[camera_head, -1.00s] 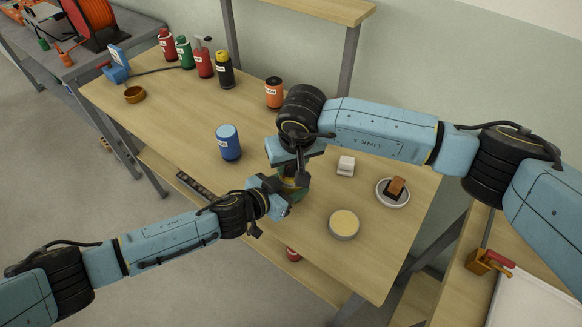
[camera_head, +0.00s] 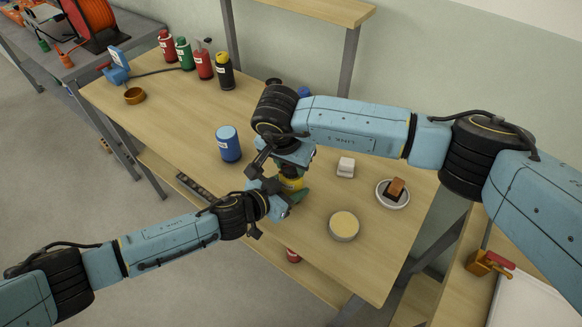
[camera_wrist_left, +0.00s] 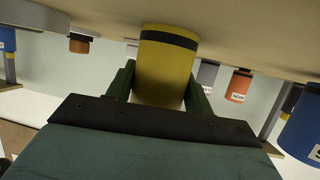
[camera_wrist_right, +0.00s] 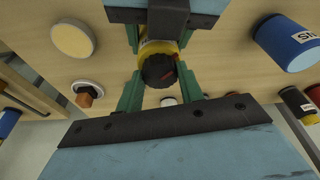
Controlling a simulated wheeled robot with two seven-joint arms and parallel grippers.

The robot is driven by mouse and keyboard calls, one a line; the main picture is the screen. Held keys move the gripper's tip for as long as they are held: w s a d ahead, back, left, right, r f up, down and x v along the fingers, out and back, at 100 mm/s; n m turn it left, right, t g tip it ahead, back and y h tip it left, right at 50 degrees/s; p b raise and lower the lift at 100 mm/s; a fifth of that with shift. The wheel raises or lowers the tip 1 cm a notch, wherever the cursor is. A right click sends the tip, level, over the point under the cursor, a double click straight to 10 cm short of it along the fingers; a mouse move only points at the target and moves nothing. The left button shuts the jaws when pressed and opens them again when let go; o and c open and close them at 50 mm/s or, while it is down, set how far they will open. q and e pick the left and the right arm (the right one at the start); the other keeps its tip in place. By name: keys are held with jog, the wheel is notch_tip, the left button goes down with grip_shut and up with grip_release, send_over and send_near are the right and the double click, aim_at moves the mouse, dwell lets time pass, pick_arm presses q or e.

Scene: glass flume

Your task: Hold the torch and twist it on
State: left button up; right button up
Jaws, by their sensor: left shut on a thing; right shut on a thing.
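The torch (camera_head: 291,184) has a yellow body and stands upright at the table's front edge area, between my two grippers. My left gripper (camera_head: 288,195) is shut around its yellow body from the side; the body also shows between the green fingers in the left wrist view (camera_wrist_left: 166,68). My right gripper (camera_head: 291,169) comes from above and is shut at the torch's top. In the right wrist view the black ribbed cap (camera_wrist_right: 157,70) with a red mark sits between its green fingers. The head view hides the cap.
A blue can (camera_head: 228,144) stands left of the grippers. A white block (camera_head: 346,167), a plate (camera_head: 392,194) with a brown block and a round tin (camera_head: 343,226) lie to the right. The table's middle left is clear.

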jog(key=o, duration=0.6)
jog(key=n, duration=0.4)
jog(key=shift+d+y, duration=0.15)
jog(key=shift+y, duration=0.25)
jog(key=n, duration=0.3)
jog(key=n+y, duration=0.1)
jog(key=n, duration=0.2)
jog(key=shift+y, duration=0.3)
